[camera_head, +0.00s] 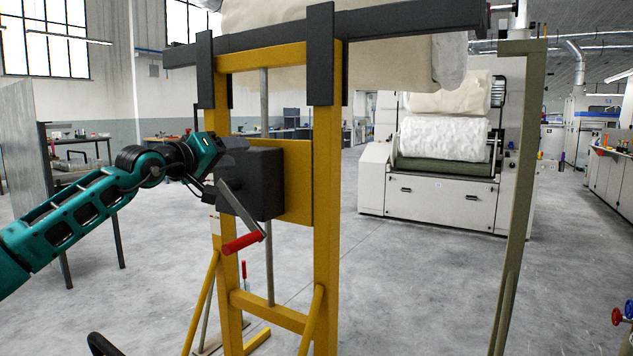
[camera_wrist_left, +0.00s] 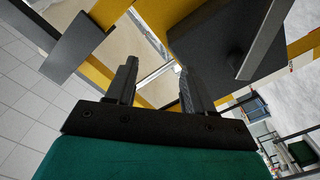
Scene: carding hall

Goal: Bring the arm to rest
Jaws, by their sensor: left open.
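My left arm (camera_head: 85,210), teal and black, reaches in from the left in the head view. My left gripper (camera_head: 229,147) is beside the black gearbox (camera_head: 262,185) on a yellow frame (camera_head: 325,210). A crank with a red handle (camera_head: 243,243) hangs down from the gearbox. In the left wrist view the two dark fingers (camera_wrist_left: 158,76) stand apart with nothing between them. The gearbox (camera_wrist_left: 215,42) and yellow bars are beyond them; I cannot tell whether the gripper touches anything. My right gripper is not in view.
A large roll hangs from the dark crossbar (camera_head: 400,28) above. An olive post (camera_head: 515,170) stands at right. Behind are a carding machine (camera_head: 440,198) and, at left, a table (camera_head: 80,165). Grey floor (camera_head: 420,290) between the frame and the machine is clear.

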